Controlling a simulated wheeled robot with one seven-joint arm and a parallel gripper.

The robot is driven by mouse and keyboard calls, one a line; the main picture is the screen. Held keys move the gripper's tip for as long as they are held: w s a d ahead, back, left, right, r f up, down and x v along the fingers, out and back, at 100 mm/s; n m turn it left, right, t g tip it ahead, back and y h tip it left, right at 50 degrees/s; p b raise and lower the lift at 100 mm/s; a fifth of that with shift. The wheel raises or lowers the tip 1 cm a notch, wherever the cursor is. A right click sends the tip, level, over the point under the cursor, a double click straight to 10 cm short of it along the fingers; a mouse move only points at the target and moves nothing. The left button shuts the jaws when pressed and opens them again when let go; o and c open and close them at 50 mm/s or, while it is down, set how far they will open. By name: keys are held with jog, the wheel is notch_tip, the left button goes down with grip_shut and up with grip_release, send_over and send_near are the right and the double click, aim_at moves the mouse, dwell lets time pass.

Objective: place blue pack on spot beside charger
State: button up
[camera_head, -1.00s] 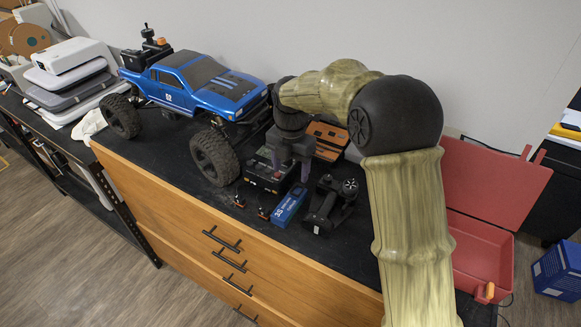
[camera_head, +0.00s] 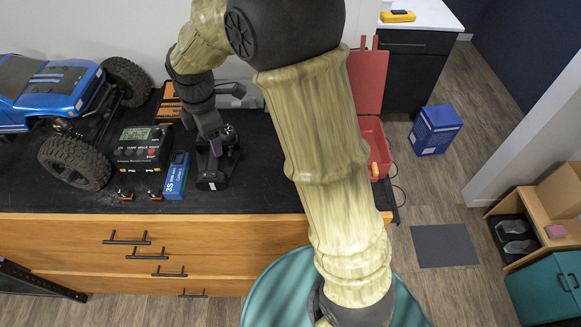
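The blue pack (camera_head: 177,176), marked "3S", lies on the black cabinet top just right of the charger. The charger (camera_head: 143,148) is a black box with a small grey display and coloured buttons. My gripper (camera_head: 215,147) hangs to the right of the pack, above or in front of the black radio controller. It is apart from the pack and seems to hold nothing. Its fingers are small and dark against the controller, so their opening is unclear.
The black controller (camera_head: 222,172) stands right of the pack. The blue truck (camera_head: 50,95) with big tyres is at the left. Small connectors (camera_head: 125,193) lie before the charger. An orange-black case (camera_head: 168,103) is behind. An open red toolbox (camera_head: 375,140) sits at the right.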

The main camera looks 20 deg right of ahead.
jog(key=s+d+f+m+t, duration=0.1)
jog(key=s+d+f+m, duration=0.1)
jog(key=s+d+m, duration=1.2)
jog(key=d+m, duration=0.1)
jog(key=m, duration=0.5)
jog(key=shift+s+m+t, duration=0.25)
jog(key=shift+m+t, duration=0.05)
jog(key=shift+f, duration=0.2)
jog(key=shift+f+b, duration=0.7)
jog(key=shift+b, duration=0.1)
